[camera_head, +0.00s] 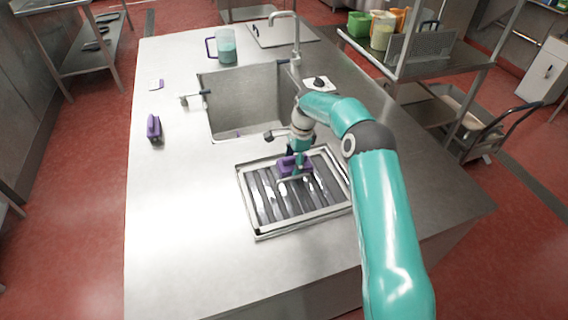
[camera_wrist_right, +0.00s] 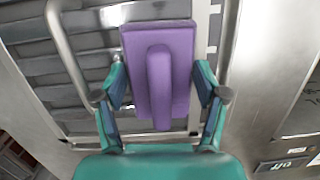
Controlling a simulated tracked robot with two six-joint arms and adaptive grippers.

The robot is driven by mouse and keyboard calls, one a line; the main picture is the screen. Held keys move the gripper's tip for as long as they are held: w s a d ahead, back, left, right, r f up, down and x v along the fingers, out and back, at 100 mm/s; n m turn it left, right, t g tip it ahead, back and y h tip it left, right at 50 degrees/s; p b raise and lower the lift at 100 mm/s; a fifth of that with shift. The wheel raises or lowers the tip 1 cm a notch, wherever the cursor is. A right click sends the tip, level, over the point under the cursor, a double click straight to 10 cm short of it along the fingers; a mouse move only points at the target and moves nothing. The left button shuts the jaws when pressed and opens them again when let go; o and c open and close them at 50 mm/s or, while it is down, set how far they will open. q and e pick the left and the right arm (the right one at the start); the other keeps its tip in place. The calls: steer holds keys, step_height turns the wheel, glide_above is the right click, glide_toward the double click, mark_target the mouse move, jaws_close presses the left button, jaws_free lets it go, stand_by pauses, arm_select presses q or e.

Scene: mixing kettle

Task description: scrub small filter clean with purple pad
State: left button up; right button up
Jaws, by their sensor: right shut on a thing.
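The filter (camera_head: 297,208) is a metal frame with dark slats, lying flat on the steel counter in front of the sink. It also fills the upper left of the right wrist view (camera_wrist_right: 55,68). My right gripper (camera_head: 293,157) is over the far part of the filter and is shut on the purple pad (camera_head: 288,169). In the right wrist view, the pad (camera_wrist_right: 180,45) with its raised grip sits between the two fingers, over the filter near its frame edge. Whether its underside touches the slats is hidden. My left gripper is out of view.
A second purple item with a handle (camera_head: 153,128) lies on the counter's left. A sink (camera_head: 240,100) with a tap (camera_head: 296,40) is behind the filter. A jug (camera_head: 226,47) stands at the back. The counter's front left (camera_head: 175,230) is clear.

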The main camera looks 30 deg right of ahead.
mark_target(262, 176)
steer(key=d, duration=0.2)
steer(key=s+d, duration=0.1)
steer(key=d, duration=0.1)
steer(key=shift+s+p, duration=0.1)
steer(key=shift+p, duration=0.2)
steer(key=a, duration=0.2)
steer(key=w+a, duration=0.1)
steer(key=a, duration=0.1)
steer(key=a+b, duration=0.1)
steer(key=shift+w+a, duration=0.3)
steer(key=shift+a, duration=0.1)
steer(key=shift+w+a+f, duration=0.1)
steer(key=shift+w+a, duration=0.25)
steer(key=shift+a, duration=0.95)
steer(key=shift+w+a+r, duration=0.1)
steer(key=shift+w+a, duration=0.2)
steer(key=shift+a, duration=1)
steer(key=shift+w+a+f, duration=0.1)
steer(key=shift+w+a, duration=0.25)
steer(key=shift+a, duration=0.95)
steer(key=shift+r+p, duration=2.8)
steer(key=shift+r, duration=1.8)
